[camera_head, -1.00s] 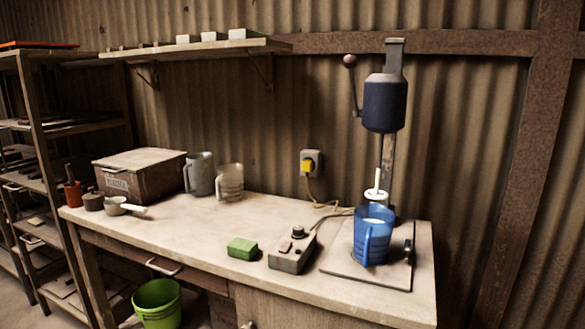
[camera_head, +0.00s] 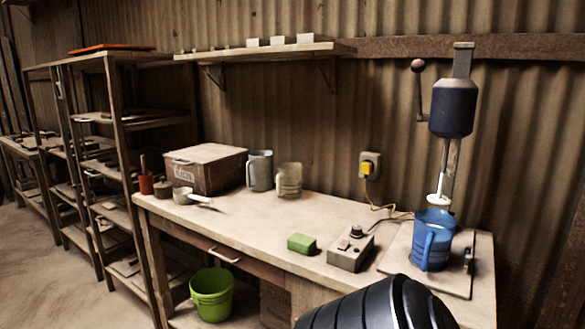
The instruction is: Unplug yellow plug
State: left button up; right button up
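The yellow plug (camera_head: 367,168) sits in a grey wall outlet (camera_head: 376,158) above the back of the workbench. A dark ribbed part of my own arm shows at the bottom, in front of the bench's front edge. Neither gripper is in view, and nothing touches the plug.
A press with a blue jug (camera_head: 433,240) on its base stands at the bench's right end. A green block (camera_head: 302,243) lies near the front edge. A wooden box (camera_head: 206,170) and jugs stand at the back left. A green bucket (camera_head: 211,294) is below.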

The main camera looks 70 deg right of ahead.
aim_at(366, 166)
jog(key=i, duration=1.05)
jog(key=z, duration=2.45)
